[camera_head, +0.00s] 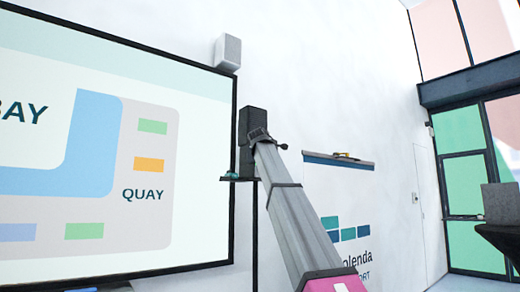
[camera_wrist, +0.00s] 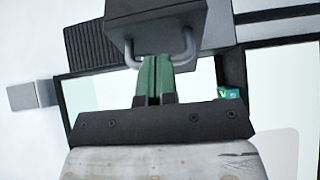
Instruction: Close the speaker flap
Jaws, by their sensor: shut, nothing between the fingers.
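The dark speaker (camera_head: 252,121) stands on a small black shelf on a thin stand, left of centre in the head view. In the wrist view its dark body (camera_wrist: 215,28) fills the top middle. A dark block with a grey looped handle (camera_wrist: 188,48) faces the wrist camera; it looks like the speaker flap, but I cannot tell how far it stands open. My gripper (camera_wrist: 155,62) has green fingers, shut and empty, with tips at the handle, partly hidden by the block. I cannot tell whether they touch it. In the head view my gripper (camera_head: 260,134) is in front of the speaker.
A large wall screen (camera_head: 190,170) is left of the stand. A white box (camera_head: 228,52) hangs on the wall above. A small teal item (camera_head: 231,175) lies on the shelf's left. A board with a ledge (camera_head: 340,160) is to the right. A dark table (camera_head: 500,236) stands far right.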

